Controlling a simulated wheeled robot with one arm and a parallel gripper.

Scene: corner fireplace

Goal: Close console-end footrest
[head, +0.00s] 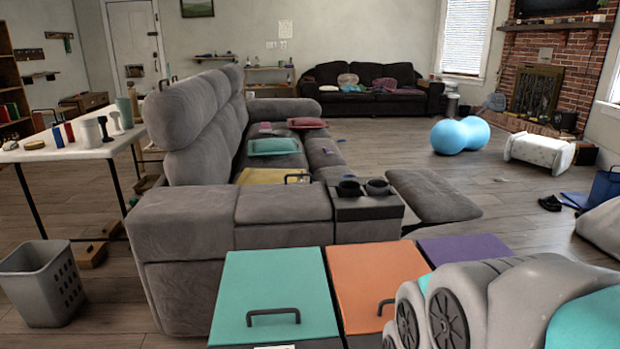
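The console-end footrest (434,194) is a grey padded panel. It stands out from the right side of the grey sofa (187,215), past the console (360,209) with its two dark cup holders. It lies roughly level and looks extended, with floor visible beyond it. Its underside and linkage are hidden. My gripper is not in view; only links of my arm show at the lower right, in front of and below the footrest in the picture.
Boxes with teal (272,290), orange (372,275) and purple (465,250) lids stand in front of the console. A grey basket (40,285) is at the left. Open wooden floor (480,185) lies right of the footrest, with a blue peanut ball (460,135) farther back.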

